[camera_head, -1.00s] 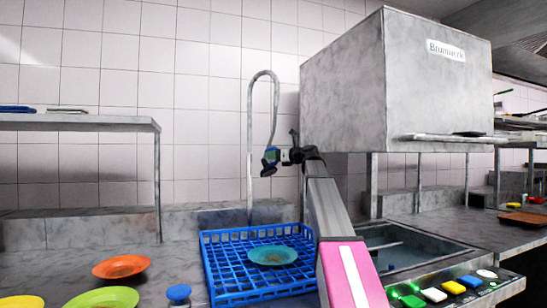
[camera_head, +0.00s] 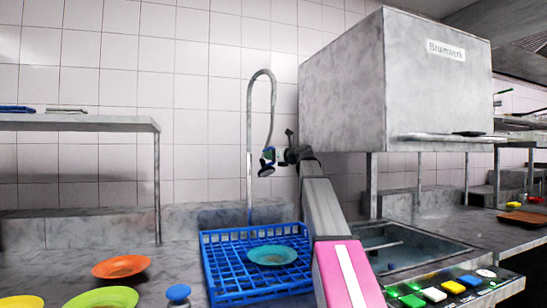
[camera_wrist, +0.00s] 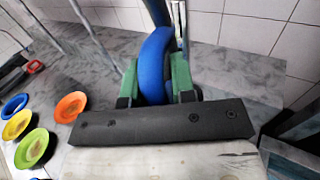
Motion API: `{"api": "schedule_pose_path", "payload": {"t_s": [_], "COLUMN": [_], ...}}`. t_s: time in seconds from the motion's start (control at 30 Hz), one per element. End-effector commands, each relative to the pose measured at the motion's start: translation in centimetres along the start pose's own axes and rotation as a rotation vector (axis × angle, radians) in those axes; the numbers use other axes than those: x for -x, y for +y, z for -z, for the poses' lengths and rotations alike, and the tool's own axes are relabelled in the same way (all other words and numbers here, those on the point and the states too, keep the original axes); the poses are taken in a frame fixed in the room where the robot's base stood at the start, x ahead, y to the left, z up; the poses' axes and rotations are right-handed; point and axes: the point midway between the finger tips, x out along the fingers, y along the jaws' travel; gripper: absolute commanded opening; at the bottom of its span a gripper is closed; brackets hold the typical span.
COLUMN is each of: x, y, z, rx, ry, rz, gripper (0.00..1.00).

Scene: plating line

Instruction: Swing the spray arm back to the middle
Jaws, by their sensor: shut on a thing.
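The spray arm (camera_head: 272,100) is a thin grey pipe that rises behind the blue rack and bends over at the top. Its spray head with a blue grip (camera_head: 266,161) hangs at the end. My gripper (camera_head: 281,157) is at the spray head, reaching it from the right. In the wrist view the blue grip (camera_wrist: 155,62) stands between the green fingers of my gripper (camera_wrist: 156,78), which are shut on it. The lower end of the head is partly hidden by my gripper in the wrist view.
A blue rack (camera_head: 208,262) with a teal plate (camera_head: 272,256) lies below. An orange plate (camera_head: 120,267) and a green plate (camera_head: 103,298) are at left. The large grey machine hood (camera_head: 345,95) is close to the right of my arm. A sink basin (camera_head: 405,250) is at right.

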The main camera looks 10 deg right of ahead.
Motion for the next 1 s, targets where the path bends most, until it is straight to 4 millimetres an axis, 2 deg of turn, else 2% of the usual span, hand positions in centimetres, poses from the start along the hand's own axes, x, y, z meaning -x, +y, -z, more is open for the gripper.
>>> {"api": "schedule_pose_path", "payload": {"t_s": [0.03, 0.17, 0.3, 0.47, 0.77, 0.8, 0.83, 0.87, 1.0], "x": [-0.1, -0.8, -1.9, -2.5, -2.7, -2.7, -2.7, -2.7, -2.7], "y": [1.6, 3.4, 5.2, 6.0, 5.8, 5.8, 5.8, 5.8, 5.6], "z": [0.0, -0.1, -0.2, -0.4, -0.6, -0.6, -0.6, -0.7, -0.7], "rx": [0.002, 0.001, 0.001, 0.001, 0.001, 0.001, 0.001, 0.001, 0.001], "ry": [-0.003, -0.005, -0.007, -0.009, -0.012, -0.012, -0.012, -0.012, -0.012], "rz": [0.024, 0.119, 0.131, 0.133, 0.136, 0.136, 0.136, 0.137, 0.138], "gripper": [0.00, 0.00, 0.00, 0.00, 0.00, 0.29, 0.39, 0.45, 0.45]}}
